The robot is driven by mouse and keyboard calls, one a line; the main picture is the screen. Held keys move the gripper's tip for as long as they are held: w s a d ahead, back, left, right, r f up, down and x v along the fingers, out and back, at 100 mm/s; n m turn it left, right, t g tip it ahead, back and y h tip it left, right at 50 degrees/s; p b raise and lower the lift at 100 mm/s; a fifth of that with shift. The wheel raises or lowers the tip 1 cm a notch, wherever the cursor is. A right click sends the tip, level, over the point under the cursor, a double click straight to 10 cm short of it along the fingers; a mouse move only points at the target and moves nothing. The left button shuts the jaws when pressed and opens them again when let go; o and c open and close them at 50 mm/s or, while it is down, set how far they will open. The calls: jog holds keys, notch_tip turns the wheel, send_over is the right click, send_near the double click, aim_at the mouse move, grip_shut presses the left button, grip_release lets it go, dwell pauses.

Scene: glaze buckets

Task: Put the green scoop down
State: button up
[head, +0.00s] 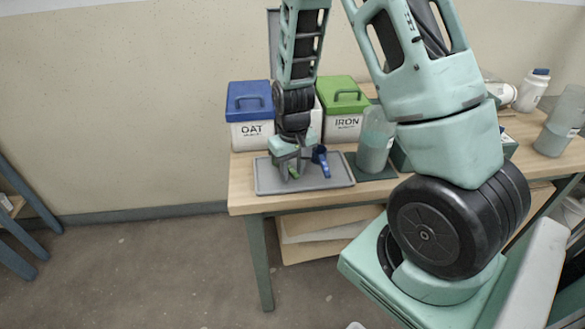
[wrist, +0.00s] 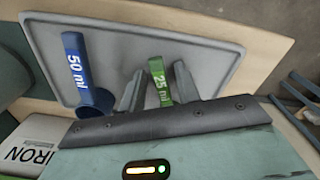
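The green scoop (wrist: 158,78), marked 25 ml, is at the grey tray (wrist: 215,45); its cup is hidden behind my gripper's body. In the wrist view my gripper (wrist: 158,72) has a finger on each side of the green handle, with a small gap on both sides. In the head view my gripper (head: 288,168) is low over the tray (head: 335,178), and the green scoop (head: 294,172) shows at its fingers. I cannot tell whether the scoop rests fully on the tray. A blue scoop (wrist: 73,70), marked 50 ml, is beside it, also in the head view (head: 320,160).
The OAT bucket (head: 250,132) with a blue lid and the IRON bucket (head: 343,127) with a green lid stand behind the tray. The tray's right part is clear.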

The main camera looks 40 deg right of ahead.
aim_at(292, 171)
notch_tip(292, 171, up, 12)
jog(key=s+a+r+n, duration=0.1)
jog(key=s+a+n, duration=0.1)
jog(key=a, duration=0.4)
jog(key=s+a+r+n, duration=0.1)
jog(key=a+r, duration=0.1)
jog(key=a, duration=0.3)
jog(key=s+a+r+n, duration=0.2)
jog(key=s+a+n, duration=0.5)
jog(key=s+a, duration=0.8)
jog(key=shift+s+r+y+p, duration=0.25)
jog(key=shift+s+p, duration=0.2)
jog(key=shift+s, duration=0.45)
